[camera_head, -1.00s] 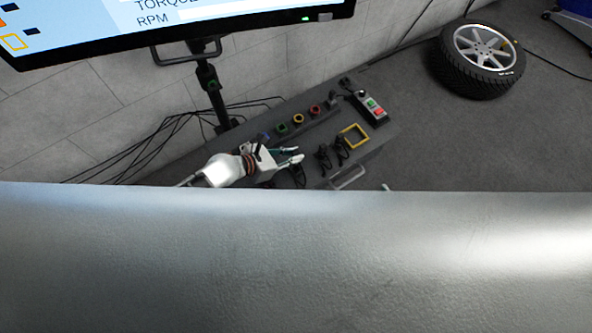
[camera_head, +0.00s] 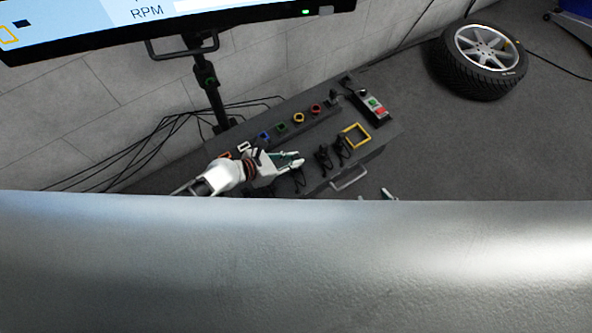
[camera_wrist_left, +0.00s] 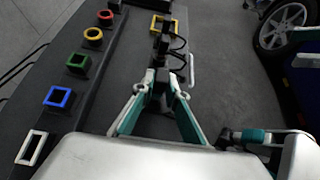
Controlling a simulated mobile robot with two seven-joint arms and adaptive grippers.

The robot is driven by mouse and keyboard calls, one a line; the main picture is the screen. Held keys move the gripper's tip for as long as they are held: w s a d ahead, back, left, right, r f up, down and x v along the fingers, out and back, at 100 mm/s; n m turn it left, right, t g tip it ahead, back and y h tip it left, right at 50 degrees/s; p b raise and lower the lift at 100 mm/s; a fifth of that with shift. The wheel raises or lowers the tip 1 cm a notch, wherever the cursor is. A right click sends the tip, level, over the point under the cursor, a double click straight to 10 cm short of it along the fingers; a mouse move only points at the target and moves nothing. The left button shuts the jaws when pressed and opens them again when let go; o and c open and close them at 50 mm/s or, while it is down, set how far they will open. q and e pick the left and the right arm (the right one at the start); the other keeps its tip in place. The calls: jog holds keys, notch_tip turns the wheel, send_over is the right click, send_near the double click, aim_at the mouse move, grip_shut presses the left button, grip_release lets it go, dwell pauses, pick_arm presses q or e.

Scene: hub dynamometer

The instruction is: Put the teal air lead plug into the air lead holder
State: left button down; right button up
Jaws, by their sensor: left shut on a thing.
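My left gripper (camera_head: 296,158) is low over the dark bench box, beside two black plugs with leads. In the left wrist view its teal-lined fingers (camera_wrist_left: 160,82) close at the tips on a small dark thing. That thing is mostly hidden, and its teal colour does not show clearly. Which is the air lead holder I cannot tell.
The black plugs (camera_head: 323,156) stand close to my left fingertips. A yellow square frame (camera_head: 345,136) and a control box with green and red buttons (camera_head: 372,105) are at the right end. A metal handle (camera_head: 350,180) juts from the front. A wheel (camera_head: 482,62) lies on the floor.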

pick_arm(q)
jog(key=shift+f, duration=0.15)
jog(key=shift+f+b, duration=0.35)
jog(key=shift+b, duration=0.1)
jog(key=shift+f, duration=0.35)
jog(key=shift+f+b, duration=0.35)
jog(key=shift+b, duration=0.2)
jog(key=shift+f, duration=0.3)
jog(key=c, duration=1.9)
grip_release()
jog(key=shift+a+r, duration=0.1)
